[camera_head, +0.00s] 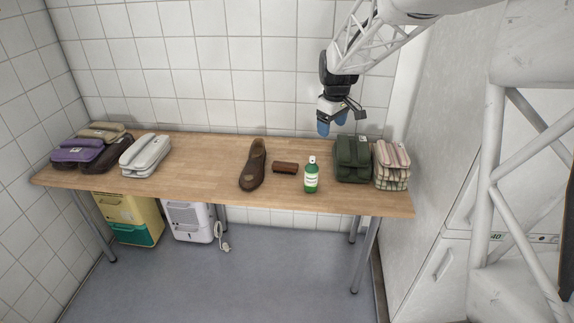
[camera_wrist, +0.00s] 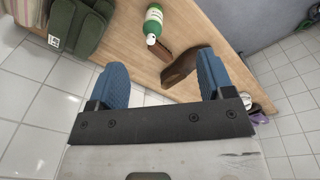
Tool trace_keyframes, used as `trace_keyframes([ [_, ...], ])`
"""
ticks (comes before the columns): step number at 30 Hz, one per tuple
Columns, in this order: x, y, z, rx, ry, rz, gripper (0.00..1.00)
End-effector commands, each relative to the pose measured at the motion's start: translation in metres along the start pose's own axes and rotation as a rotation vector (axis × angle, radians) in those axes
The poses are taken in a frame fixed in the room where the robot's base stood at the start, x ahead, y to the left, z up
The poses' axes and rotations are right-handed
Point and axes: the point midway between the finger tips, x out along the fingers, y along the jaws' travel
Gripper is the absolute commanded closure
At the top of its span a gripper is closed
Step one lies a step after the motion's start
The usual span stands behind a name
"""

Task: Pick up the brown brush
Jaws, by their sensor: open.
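The brown brush (camera_head: 285,168) lies on the wooden table, between a brown shoe (camera_head: 253,166) on its left and a green bottle (camera_head: 311,175) on its right. In the wrist view the brush (camera_wrist: 163,52) shows beside the bottle (camera_wrist: 153,22), partly covered by it, with the shoe (camera_wrist: 187,66) on the other side. My gripper (camera_head: 332,122) is above the back of the table, up and to the right of the brush, apart from it. In the wrist view its two blue fingers (camera_wrist: 160,80) are spread wide with nothing between them.
A dark green bag (camera_head: 353,158) and a checked bag (camera_head: 391,165) stand at the table's (camera_head: 205,165) right end. The tiled wall (camera_head: 230,80) runs close behind.

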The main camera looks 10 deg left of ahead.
Motion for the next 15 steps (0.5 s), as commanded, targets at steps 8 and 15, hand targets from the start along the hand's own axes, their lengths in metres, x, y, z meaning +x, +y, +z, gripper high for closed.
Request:
trace_keyframes([
  [8, 0.049, 0.021, -0.059, -0.124, -0.013, -0.017, 0.26],
  [15, 0.095, 0.034, -0.106, -0.232, -0.023, -0.031, 0.26],
])
